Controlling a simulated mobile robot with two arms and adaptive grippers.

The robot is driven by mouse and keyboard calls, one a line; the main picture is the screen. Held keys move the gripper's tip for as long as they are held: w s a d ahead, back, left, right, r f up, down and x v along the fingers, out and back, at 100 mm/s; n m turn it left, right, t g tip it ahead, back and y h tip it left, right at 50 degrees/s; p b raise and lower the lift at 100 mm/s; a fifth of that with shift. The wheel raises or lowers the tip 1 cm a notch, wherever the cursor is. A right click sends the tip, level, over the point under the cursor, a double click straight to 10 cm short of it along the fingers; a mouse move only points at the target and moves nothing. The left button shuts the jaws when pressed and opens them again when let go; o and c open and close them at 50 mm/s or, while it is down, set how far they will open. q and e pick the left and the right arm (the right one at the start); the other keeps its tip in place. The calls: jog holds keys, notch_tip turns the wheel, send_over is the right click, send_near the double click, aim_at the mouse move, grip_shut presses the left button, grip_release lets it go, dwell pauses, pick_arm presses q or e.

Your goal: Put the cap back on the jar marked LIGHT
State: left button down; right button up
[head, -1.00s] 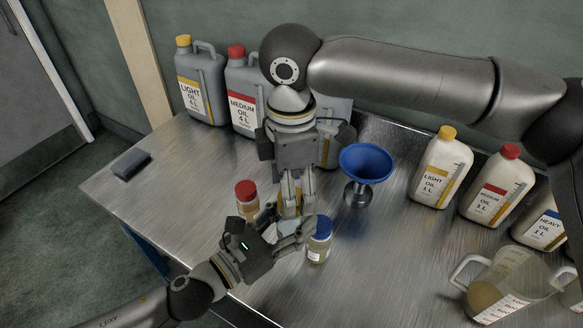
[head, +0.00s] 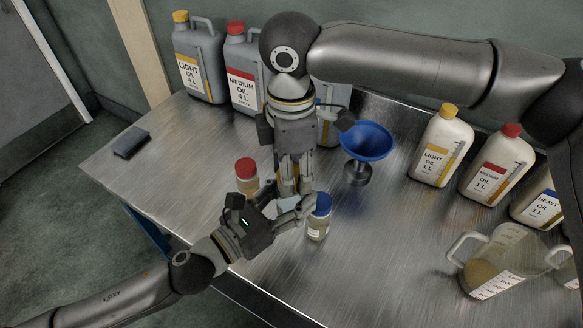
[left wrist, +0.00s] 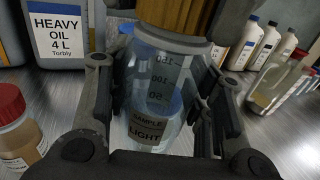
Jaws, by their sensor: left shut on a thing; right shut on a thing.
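The jar marked LIGHT (left wrist: 150,110) is clear glass with a SAMPLE LIGHT label and stands upright in the left wrist view. My left gripper (head: 292,207) is shut around the jar, with a finger on each side. A yellow-orange cap (left wrist: 172,14) is at the jar's mouth, in line with it. My right gripper (head: 293,185) points down from above and is shut on the cap. I cannot tell whether the cap is seated on the thread. In the head view the grippers hide most of the jar and cap.
A red-capped jar (head: 246,178) and a blue-capped jar (head: 318,218) stand close on either side. A blue funnel (head: 367,142) stands behind to the right. Oil bottles (head: 440,148) and a measuring jug (head: 500,262) are at the right.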

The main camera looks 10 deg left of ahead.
jog(key=o, duration=1.2)
notch_tip(320, 180, up, 12)
dwell(0.4)
